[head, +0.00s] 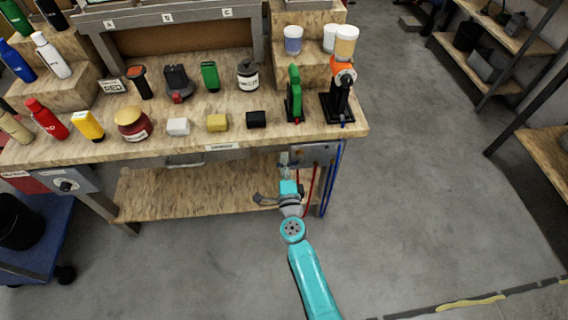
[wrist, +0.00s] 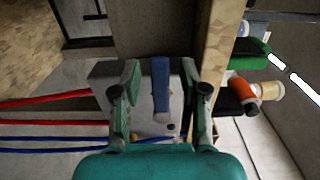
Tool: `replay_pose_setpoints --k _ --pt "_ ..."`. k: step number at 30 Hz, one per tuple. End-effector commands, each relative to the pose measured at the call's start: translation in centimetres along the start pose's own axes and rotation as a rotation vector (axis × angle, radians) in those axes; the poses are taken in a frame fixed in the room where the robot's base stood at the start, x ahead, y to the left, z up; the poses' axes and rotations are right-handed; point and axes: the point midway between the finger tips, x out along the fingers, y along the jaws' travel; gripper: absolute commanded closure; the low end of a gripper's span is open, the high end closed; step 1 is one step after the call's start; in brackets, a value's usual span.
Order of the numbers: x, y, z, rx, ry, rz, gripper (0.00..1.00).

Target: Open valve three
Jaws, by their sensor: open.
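A grey metal box (head: 320,152) hangs under the right end of the workbench front, with red and blue hoses running from it. In the wrist view, the box (wrist: 105,72) carries a blue lever (wrist: 160,85), seen upright in the picture. My gripper (wrist: 160,66) is open, with one finger on each side of the lever; I see gaps between the fingers and it. In the head view, my gripper (head: 290,172) is in front of the bench edge beside the box, and hides part of it. No valve number is readable, so I cannot tell which valve this is.
Red hoses (wrist: 50,99) and blue hoses (wrist: 50,140) run left from the box in the wrist view. The workbench (head: 190,110) holds several bottles, tools and small blocks. A black stand with an orange top (head: 342,75) is at its right end.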

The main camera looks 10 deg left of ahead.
Motion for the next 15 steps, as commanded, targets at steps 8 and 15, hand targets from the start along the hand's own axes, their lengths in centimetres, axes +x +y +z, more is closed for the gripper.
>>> replay_pose_setpoints --k 8,15 --pt "0.49 0.01 -0.01 0.0 0.0 0.0 0.56" --pt "0.46 0.0 0.0 0.0 0.0 0.0 0.91"
